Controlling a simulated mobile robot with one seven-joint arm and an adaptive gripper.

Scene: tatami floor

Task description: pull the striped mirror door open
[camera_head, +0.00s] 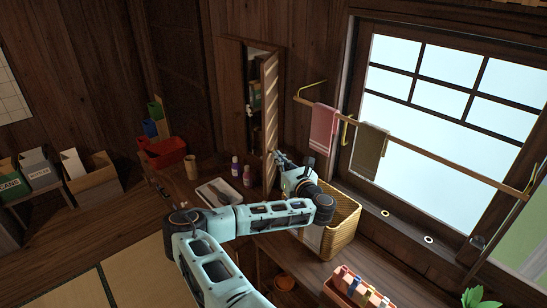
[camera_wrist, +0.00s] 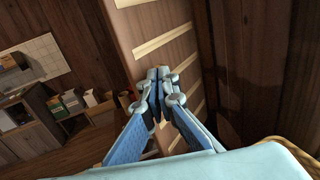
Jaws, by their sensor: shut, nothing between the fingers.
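The striped mirror door (camera_head: 270,100) stands swung out from a dark wood cabinet frame (camera_head: 231,95) on the back wall. Pale slanting stripes cross its face. The striped face also fills the upper middle of the wrist view (camera_wrist: 165,28). My gripper (camera_head: 279,156) is at the lower end of the door in the head view. In the wrist view my gripper (camera_wrist: 160,73) has its fingertips together, in front of the striped face, with nothing between them. I cannot tell whether the fingertips touch the door. Part of the arm hides the area below.
A wicker basket (camera_head: 345,232) stands right of my gripper. A purple bottle (camera_head: 235,167), a white tray (camera_head: 213,192) and a cup (camera_head: 191,167) stand on the counter to the left. A towel rail (camera_head: 400,135) with a pink towel (camera_head: 323,130) crosses the window at right.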

